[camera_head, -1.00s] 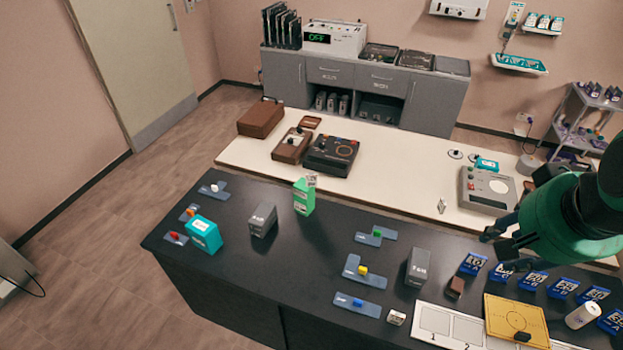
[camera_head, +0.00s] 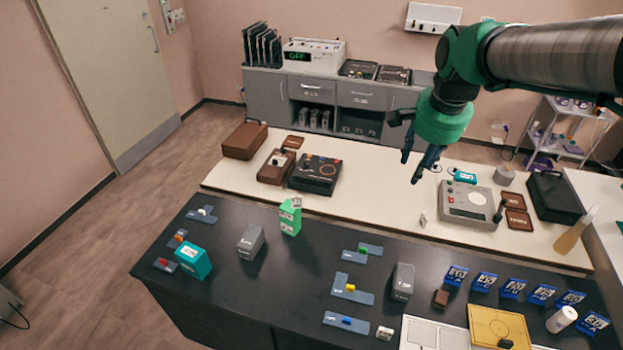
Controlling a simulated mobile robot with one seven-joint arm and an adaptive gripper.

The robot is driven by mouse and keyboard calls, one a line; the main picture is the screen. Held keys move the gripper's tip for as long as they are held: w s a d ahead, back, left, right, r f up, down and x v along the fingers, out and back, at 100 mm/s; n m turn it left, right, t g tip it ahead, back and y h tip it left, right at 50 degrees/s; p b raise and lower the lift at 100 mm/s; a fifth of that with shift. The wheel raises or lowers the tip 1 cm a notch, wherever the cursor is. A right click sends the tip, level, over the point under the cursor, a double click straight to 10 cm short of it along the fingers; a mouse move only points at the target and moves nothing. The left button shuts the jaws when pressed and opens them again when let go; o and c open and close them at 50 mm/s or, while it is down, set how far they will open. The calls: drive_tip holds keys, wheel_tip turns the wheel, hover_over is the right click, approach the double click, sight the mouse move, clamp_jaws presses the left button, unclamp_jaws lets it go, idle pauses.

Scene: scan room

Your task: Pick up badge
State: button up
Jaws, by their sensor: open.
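No thing in view is clearly marked as the badge. A small pale tag-like piece (camera_head: 422,220) stands on the white counter (camera_head: 380,205), too small to read. Several blue cards with white print, one of them here (camera_head: 456,276), lie in a row on the dark counter at the right. My gripper (camera_head: 412,168) is open and empty, pointing down. It appears above the white counter, up and slightly left of the pale piece, and apart from it.
A black box device (camera_head: 315,175) and a brown case (camera_head: 245,140) stand left. Grey, green and teal blocks stand on the dark counter (camera_head: 290,270). The white counter's middle is clear.

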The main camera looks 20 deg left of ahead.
drive_tip(key=w+a+f+m+g+p, duration=0.1)
drive_tip(key=w+a+f+m+p, duration=0.2)
drive_tip(key=w+a, duration=0.65)
drive_tip(key=m+g+p, duration=0.2)
drive_tip(key=m+p, duration=0.3)
drive_tip(key=p, duration=0.1)
hover_over(297, 197)
wheel_tip(297, 197, down, 24)
drive_tip(key=shift+s+a+f+h, duration=0.1)
drive_tip(key=shift+s+h, duration=0.05)
drive_tip(key=shift+h, duration=0.25)
drive_tip(key=shift+f, duration=0.1)
drive_tip(key=shift+f, duration=4.25)
drive_tip(key=shift+f, duration=0.1)
drive_tip(key=shift+f+p, duration=0.85)
drive_tip(key=shift+f, duration=1.6)
